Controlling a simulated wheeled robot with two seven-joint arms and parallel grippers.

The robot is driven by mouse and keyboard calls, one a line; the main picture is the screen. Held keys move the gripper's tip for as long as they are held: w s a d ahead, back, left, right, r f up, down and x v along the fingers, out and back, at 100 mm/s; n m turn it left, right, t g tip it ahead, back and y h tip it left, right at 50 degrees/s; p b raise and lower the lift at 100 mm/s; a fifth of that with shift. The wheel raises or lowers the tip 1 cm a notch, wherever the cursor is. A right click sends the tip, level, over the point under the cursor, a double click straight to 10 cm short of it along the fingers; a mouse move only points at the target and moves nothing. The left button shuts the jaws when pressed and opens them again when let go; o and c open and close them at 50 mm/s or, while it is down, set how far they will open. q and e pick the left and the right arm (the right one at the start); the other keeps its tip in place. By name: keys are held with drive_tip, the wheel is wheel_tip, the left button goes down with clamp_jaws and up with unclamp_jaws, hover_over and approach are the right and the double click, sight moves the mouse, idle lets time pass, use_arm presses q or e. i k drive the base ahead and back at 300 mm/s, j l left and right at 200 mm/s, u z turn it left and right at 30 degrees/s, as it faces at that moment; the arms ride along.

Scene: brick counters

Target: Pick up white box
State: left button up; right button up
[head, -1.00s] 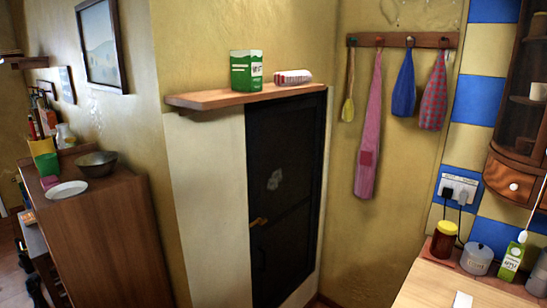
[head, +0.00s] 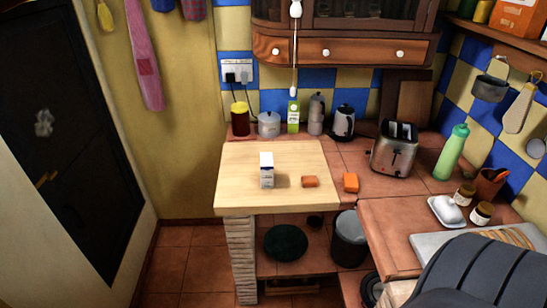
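A small upright white box (head: 266,171) with a dark band near its base stands on the light wooden board (head: 240,190) on the brick counter. Neither gripper shows in the head view. A dark grey ribbed shape fills the lower right corner, and I cannot tell what it is.
A jar (head: 240,119), a pot (head: 269,124), a green carton (head: 293,116), a kettle (head: 343,122) and a toaster (head: 395,150) stand behind. A grey bin (head: 349,240) stands below. Floor (head: 195,262) is clear at left.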

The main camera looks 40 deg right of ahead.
sight(266, 158)
drive_tip(key=z, duration=1.05)
drive_tip(key=i+j+z, duration=0.1)
drive_tip(key=j, duration=0.2)
drive_tip(key=i+j+z, duration=0.1)
drive_tip(key=j, duration=0.25)
